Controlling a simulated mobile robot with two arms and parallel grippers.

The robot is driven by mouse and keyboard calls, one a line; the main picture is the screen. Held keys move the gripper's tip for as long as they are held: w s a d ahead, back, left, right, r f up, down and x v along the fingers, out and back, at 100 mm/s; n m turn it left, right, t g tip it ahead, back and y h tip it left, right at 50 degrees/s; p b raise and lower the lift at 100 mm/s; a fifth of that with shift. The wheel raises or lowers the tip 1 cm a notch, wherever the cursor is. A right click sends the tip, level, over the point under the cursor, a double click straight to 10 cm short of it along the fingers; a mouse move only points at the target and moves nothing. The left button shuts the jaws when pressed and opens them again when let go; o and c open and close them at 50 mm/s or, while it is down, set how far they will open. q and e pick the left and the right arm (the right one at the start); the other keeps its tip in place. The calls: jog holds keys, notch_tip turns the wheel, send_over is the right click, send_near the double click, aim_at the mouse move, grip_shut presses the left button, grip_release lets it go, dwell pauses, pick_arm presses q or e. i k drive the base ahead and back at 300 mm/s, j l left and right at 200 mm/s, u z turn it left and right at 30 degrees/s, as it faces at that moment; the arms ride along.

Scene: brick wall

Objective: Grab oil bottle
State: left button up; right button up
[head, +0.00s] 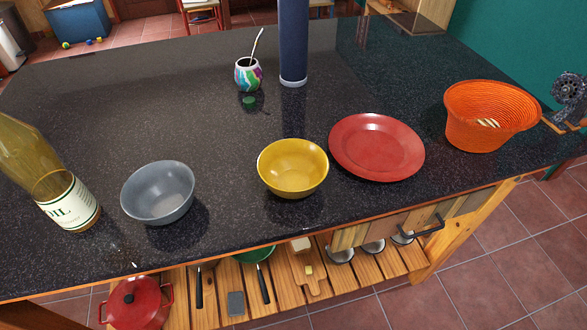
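The oil bottle (45,178) stands at the left edge of the head view, on the near left of the dark countertop (190,110). It is yellowish clear glass with a cream label reading "OIL" near its base. Its top is cut off by the picture's edge, and it appears slanted in this view. The grey bowl (158,192) is just right of it, with a narrow gap between them. Neither of my grippers shows in the head view.
A yellow bowl (293,168), red plate (377,147) and orange basket (490,116) line the counter to the right. A tall blue cylinder (293,45) and a colourful cup (248,74) with a straw stand farther back. The counter behind the oil bottle is clear.

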aim_at(28, 159)
jog(key=k+l+u, duration=0.1)
jog(key=u, duration=1.4)
jog(key=k+l, duration=0.15)
jog(key=l, duration=0.15)
jog(key=u, duration=0.05)
